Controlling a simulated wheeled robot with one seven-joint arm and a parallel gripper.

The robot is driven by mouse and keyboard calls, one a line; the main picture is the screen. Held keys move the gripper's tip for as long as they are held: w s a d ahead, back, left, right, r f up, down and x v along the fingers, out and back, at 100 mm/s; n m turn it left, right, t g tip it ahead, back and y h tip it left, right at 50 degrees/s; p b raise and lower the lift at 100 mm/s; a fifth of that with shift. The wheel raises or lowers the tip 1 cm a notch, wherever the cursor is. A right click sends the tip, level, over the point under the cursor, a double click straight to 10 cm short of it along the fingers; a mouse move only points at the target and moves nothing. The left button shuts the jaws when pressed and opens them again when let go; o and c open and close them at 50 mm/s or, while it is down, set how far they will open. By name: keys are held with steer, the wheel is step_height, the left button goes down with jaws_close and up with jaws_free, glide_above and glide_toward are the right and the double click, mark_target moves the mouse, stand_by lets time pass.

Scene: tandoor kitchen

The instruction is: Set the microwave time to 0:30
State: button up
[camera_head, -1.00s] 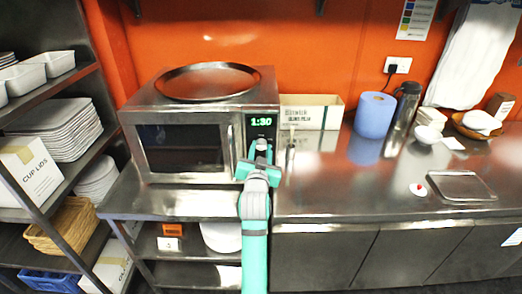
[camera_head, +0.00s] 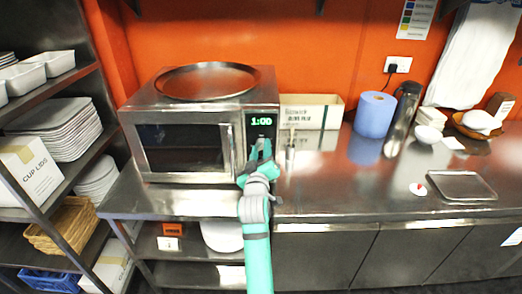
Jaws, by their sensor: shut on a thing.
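The microwave (camera_head: 180,148) stands on the metal counter at the left, with its door shut. Its green display (camera_head: 261,122) at the right side of the front reads 1:00. My gripper (camera_head: 262,146) is at the control panel, just below the display. It is shut, and its tips hide the control there, most likely a knob; I cannot see it. My arm comes up from the bottom of the view and covers the lower part of the panel.
A round metal tray (camera_head: 207,80) lies on top of the microwave. A carton (camera_head: 311,112), a blue paper roll (camera_head: 375,115) and a flask (camera_head: 403,119) stand to the right. A shelf rack (camera_head: 84,140) is close on the left. The counter front right of the microwave is clear.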

steer(key=shift+a+f+n, duration=0.1)
steer(key=shift+f+n, duration=0.1)
steer(key=shift+n, duration=0.8)
steer(key=o, duration=1)
steer(key=shift+s, duration=0.1)
steer(key=s, duration=1)
steer(key=shift+s+a+f, duration=0.15)
steer(key=shift+s+a, duration=0.15)
steer(key=shift+s, duration=0.05)
